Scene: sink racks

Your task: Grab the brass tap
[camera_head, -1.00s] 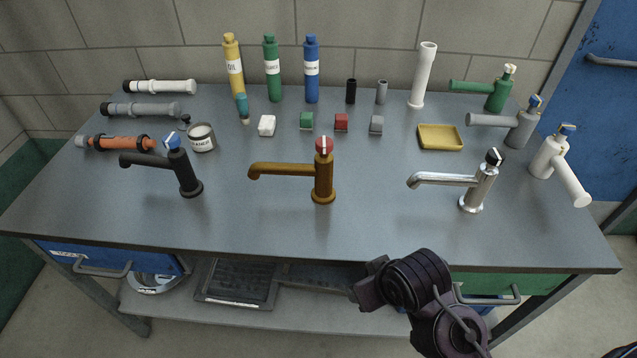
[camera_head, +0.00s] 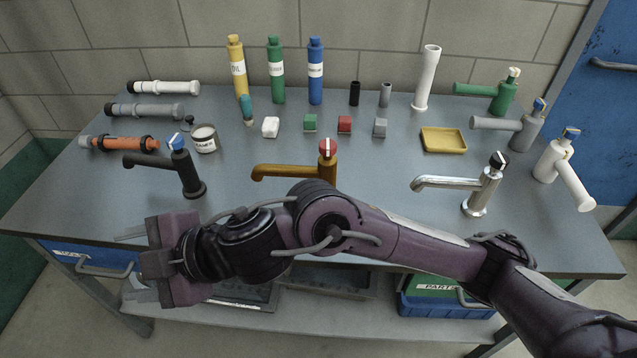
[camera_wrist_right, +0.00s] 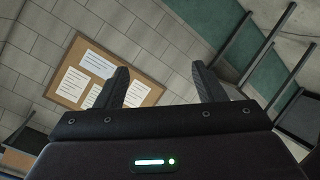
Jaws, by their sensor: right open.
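The brass tap (camera_head: 284,172) stands upright on the grey table, near its middle. It has a red and white top, and its spout points left. My right arm crosses in front of it and hides its lower body and base. My right gripper (camera_head: 130,238) is at the table's front left edge, left of the brass tap and apart from it. In the right wrist view the right gripper's fingers (camera_wrist_right: 160,85) are spread with nothing between them; that view faces a wall with a notice board. My left gripper is not in view.
A black tap (camera_head: 185,170) stands to the left and a chrome tap (camera_head: 480,190) to the right. Bottles, pipes, small blocks and a yellow tray (camera_head: 443,140) sit behind. A lower shelf with a blue crate (camera_head: 445,305) is under the table.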

